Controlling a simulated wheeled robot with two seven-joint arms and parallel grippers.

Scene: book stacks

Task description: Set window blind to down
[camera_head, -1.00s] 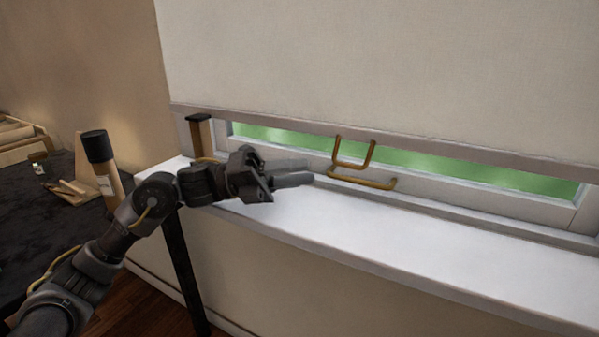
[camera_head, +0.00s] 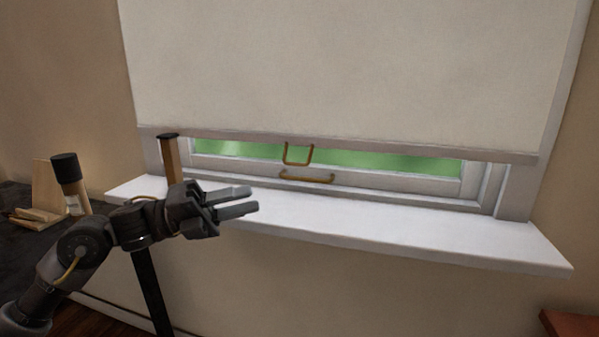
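The white window blind (camera_head: 340,70) covers most of the window in the head view. Its bottom bar (camera_head: 400,147) hangs a little above the sill, leaving a strip of green glass (camera_head: 385,163) showing. A brass pull loop (camera_head: 298,161) hangs from the bar. A brass handle (camera_head: 306,177) sits on the window frame just below it. My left gripper (camera_head: 254,200) is over the sill, left of and below the loop. Its two fingers are slightly apart with nothing seen between them, and it touches neither loop nor handle. My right gripper is not in view.
The white sill (camera_head: 400,230) runs below the window and is clear to the right. A wooden post with a black cap (camera_head: 170,155) stands at its left. A dark table (camera_head: 20,240) with a black-capped bottle (camera_head: 70,185) is at the left. A reddish-brown surface (camera_head: 572,325) shows at lower right.

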